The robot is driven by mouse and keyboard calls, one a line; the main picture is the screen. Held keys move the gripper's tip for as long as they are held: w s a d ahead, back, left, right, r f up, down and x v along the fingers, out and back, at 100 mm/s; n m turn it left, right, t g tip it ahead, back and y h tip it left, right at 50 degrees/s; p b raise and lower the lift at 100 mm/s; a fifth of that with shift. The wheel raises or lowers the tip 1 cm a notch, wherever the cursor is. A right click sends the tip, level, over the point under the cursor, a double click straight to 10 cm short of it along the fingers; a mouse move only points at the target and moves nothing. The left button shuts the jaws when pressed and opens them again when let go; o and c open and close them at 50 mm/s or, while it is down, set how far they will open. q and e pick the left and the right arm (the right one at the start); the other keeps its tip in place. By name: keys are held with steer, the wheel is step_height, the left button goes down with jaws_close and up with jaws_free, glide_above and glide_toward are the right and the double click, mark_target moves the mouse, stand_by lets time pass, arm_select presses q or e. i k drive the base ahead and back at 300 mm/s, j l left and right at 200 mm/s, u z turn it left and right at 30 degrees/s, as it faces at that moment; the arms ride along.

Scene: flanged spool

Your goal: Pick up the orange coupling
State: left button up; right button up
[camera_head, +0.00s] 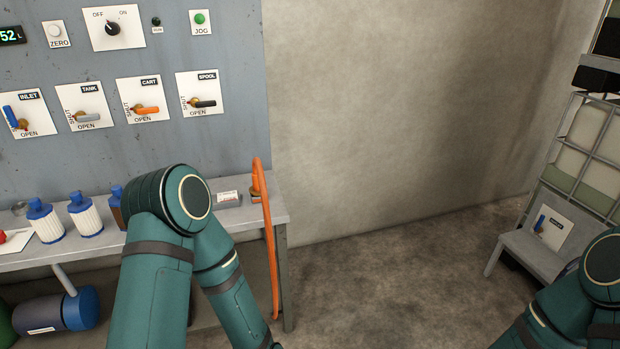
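An orange hose (269,245) hangs over the right end of the grey bench and runs down along its leg. Its upper end (257,178) stands up above the bench top, with a small brass-coloured part beside it. I cannot clearly make out a separate orange coupling there. My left arm rises from the bottom of the picture, bends in front of the bench and leaves at the bottom edge; its gripper is out of view. My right arm shows only at the lower right corner, and its gripper is out of view too.
White bottles with blue caps (85,214) and a small labelled box (229,199) stand on the bench (277,212). A valve panel (235,60) is behind it. At right, a caged tank (585,150) stands by a low grey stand (530,252). The floor between is clear.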

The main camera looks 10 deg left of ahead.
mark_target(254, 190)
steer(key=i+l+z, duration=0.2)
steer(key=i, duration=0.5)
steer(key=i+l+z, duration=0.2)
steer(key=i, duration=0.45)
steer(key=i+u, duration=0.4)
steer(key=i+l+u, duration=0.15)
steer(key=u, duration=0.2)
steer(key=i+l+u, duration=0.2)
steer(key=u, duration=0.2)
steer(key=i+l+u, duration=0.1)
steer(key=u, duration=0.35)
steer(key=i+l+u, duration=0.1)
steer(key=u, duration=0.4)
steer(key=l+u, duration=0.3)
steer(key=u, duration=0.15)
steer(key=i+l+u, duration=0.1)
steer(key=u, duration=0.35)
steer(key=l+u, duration=0.4)
steer(key=i+l+u, duration=0.15)
steer(key=u, duration=0.3)
